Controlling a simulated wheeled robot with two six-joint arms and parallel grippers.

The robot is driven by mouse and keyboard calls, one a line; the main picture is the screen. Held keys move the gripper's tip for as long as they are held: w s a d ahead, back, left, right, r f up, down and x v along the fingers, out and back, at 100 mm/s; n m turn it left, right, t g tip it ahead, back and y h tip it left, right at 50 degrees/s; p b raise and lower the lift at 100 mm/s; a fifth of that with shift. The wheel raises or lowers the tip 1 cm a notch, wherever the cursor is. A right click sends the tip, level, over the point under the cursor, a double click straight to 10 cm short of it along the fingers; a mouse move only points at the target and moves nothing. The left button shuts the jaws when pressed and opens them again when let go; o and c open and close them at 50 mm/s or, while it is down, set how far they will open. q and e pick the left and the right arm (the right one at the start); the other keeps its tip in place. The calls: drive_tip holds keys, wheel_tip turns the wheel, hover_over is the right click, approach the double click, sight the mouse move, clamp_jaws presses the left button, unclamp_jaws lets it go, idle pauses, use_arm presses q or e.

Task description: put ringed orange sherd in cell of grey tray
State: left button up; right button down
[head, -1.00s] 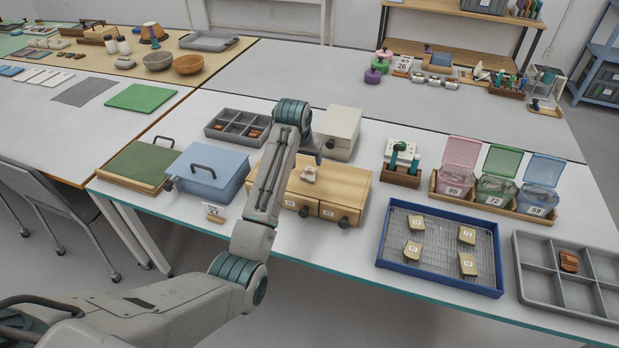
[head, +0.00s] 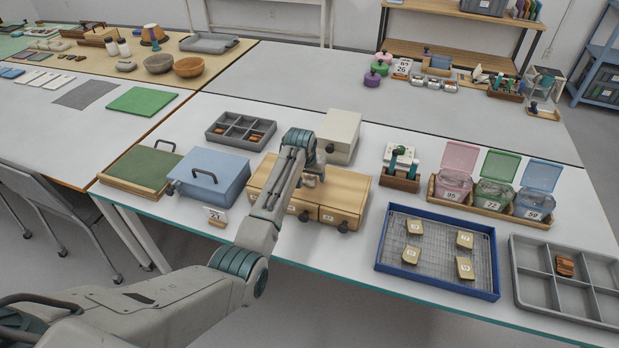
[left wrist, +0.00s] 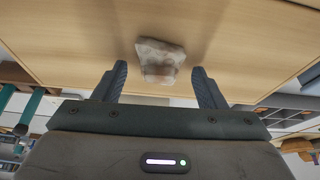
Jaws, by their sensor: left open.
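Orange-brown sherds lie in two grey trays; I cannot tell which one is ringed. One sherd (head: 565,266) lies in a cell of the near grey tray (head: 519,287) at the right. Others (head: 254,137) lie in front cells of the smaller, farther grey tray (head: 213,131). My left gripper (head: 315,171) is over the wooden drawer box (head: 345,190). In the left wrist view its fingers (left wrist: 159,84) are open, with a pale grey-beige lump (left wrist: 160,58) on the wood just beyond the tips. The gripper holds nothing. My right gripper is out of view.
A blue tray (head: 438,283) with several tan numbered pieces stands right of the drawer box. A blue lidded box (head: 208,180) and a cream box (head: 339,134) stand close to it.

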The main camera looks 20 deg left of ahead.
sight(309, 180)
use_arm(q)
drive_tip(key=c, duration=1.2)
drive_tip(key=shift+o, duration=0.2)
drive_tip(key=shift+r+b, duration=0.3)
drive_tip(key=shift+r, duration=0.25)
drive_tip(key=shift+w+b+v, duration=0.25)
drive_tip(key=shift+b+v, duration=0.3)
drive_tip(key=shift+v, duration=0.6)
drive_tip(key=s+d+r+b, duration=0.1)
drive_tip(key=s+d, duration=0.1)
drive_tip(key=s, duration=0.5)
drive_tip(key=s+d+b, duration=0.1)
drive_tip(key=s+d, duration=0.1)
drive_tip(key=s, duration=0.6)
drive_tip(key=shift+d+r, duration=0.3)
drive_tip(key=shift+r, duration=0.1)
